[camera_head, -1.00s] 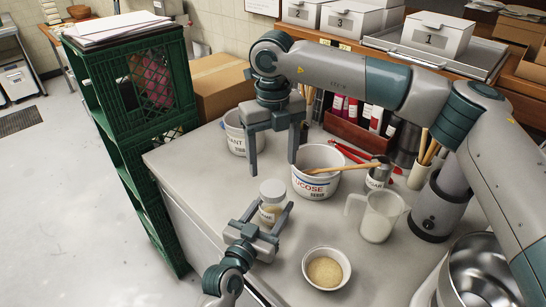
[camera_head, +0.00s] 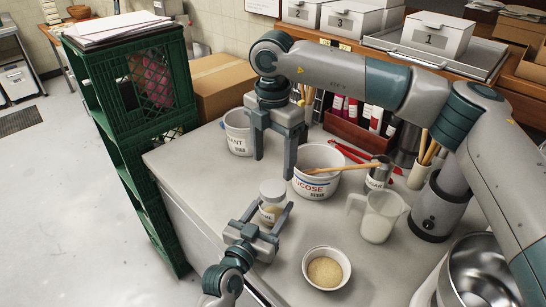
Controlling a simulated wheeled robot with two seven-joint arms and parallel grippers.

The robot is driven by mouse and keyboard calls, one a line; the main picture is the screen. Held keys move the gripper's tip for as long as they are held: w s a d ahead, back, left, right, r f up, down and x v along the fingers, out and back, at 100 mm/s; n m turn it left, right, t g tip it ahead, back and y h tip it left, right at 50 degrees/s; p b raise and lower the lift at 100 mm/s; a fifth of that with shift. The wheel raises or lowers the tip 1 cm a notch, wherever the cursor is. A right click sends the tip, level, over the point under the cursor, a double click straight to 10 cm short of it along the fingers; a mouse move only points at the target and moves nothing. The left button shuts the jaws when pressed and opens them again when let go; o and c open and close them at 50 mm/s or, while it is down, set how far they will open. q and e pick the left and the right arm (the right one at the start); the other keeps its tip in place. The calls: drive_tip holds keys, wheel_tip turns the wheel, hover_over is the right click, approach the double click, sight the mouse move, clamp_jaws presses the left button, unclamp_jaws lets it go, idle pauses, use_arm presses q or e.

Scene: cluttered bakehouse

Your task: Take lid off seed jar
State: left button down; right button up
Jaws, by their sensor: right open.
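The seed jar (camera_head: 270,213), small and clear with pale contents, stands upright on the worktop with its pale lid (camera_head: 272,189) on top. My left gripper (camera_head: 274,204) reaches in from the bottom with a finger on each side of the jar. Its fingers look closed against the jar's sides, with no clear gap. My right gripper (camera_head: 273,167) hangs fingers down, open and empty, above and slightly behind the lid, apart from it.
A white tub (camera_head: 316,187) with a wooden spoon stands right behind the jar, close to my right gripper. Another tub (camera_head: 238,136) stands behind left. A measuring jug (camera_head: 380,217) and a seed bowl (camera_head: 327,268) are to the right. Worktop left of the jar is clear.

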sight(273, 188)
idle(0.4)
drive_tip(key=shift+f, duration=4)
